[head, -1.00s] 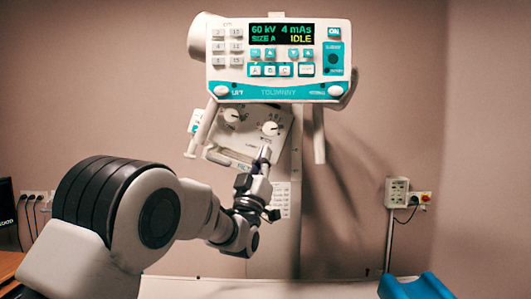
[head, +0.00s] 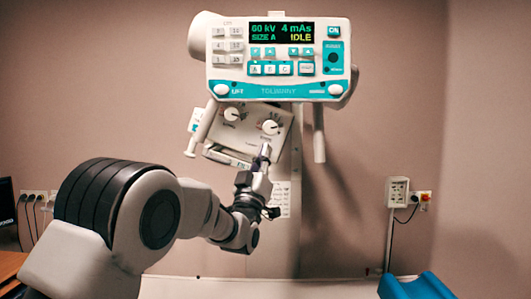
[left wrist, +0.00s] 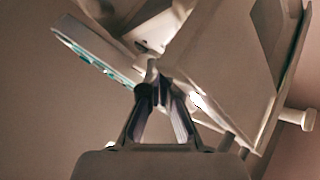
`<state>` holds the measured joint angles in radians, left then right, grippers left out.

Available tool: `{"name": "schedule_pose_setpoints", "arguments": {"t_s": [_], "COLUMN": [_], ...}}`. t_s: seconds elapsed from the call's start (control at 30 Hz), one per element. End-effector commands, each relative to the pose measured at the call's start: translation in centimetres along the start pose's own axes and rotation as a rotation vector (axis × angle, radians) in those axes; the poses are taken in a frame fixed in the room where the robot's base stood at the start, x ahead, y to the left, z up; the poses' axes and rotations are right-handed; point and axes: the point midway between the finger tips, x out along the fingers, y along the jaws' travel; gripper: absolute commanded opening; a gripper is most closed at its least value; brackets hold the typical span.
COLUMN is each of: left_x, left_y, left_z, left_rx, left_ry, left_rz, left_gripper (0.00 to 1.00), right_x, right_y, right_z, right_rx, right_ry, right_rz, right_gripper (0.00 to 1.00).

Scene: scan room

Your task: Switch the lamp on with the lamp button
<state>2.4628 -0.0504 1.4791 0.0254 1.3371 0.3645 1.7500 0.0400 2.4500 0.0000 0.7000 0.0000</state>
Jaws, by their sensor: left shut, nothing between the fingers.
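The collimator box (head: 250,151) hangs under the white and teal control panel (head: 278,91). Its pale front carries two round knobs, a left knob (head: 232,114) and a right knob (head: 270,127). My left gripper (head: 265,150) is shut and empty, its tips at the box's lower right front, just below the right knob. In the left wrist view the shut fingertips (left wrist: 150,78) reach to the box (left wrist: 226,65); I cannot tell contact. I cannot make out the lamp button; the fingertips may cover it. A bright patch shows on the box beside the fingers. The display reads IDLE.
White handles (head: 319,136) hang beside the box. A pale column stands behind it. Wall sockets (head: 397,192) are at the right, above a blue support (head: 414,286). A pale table edge (head: 315,286) runs along the bottom. Free room lies right of the box.

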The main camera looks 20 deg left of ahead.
Motion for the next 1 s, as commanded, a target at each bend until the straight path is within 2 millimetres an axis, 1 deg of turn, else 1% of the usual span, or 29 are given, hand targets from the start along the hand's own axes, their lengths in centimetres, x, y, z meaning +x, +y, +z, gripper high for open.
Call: {"name": "schedule_pose_setpoints", "arguments": {"t_s": [1.0], "left_x": [0.58], "left_y": [-0.52], "left_z": [0.55], "left_rx": [0.000], "left_ry": [-0.002], "left_rz": [-0.001], "left_gripper": [0.00], "right_x": [0.14], "right_y": [0.00], "right_z": [0.00], "right_rx": [0.000], "right_ry": [0.000], "right_rz": [0.000], "right_gripper": [0.40]}}
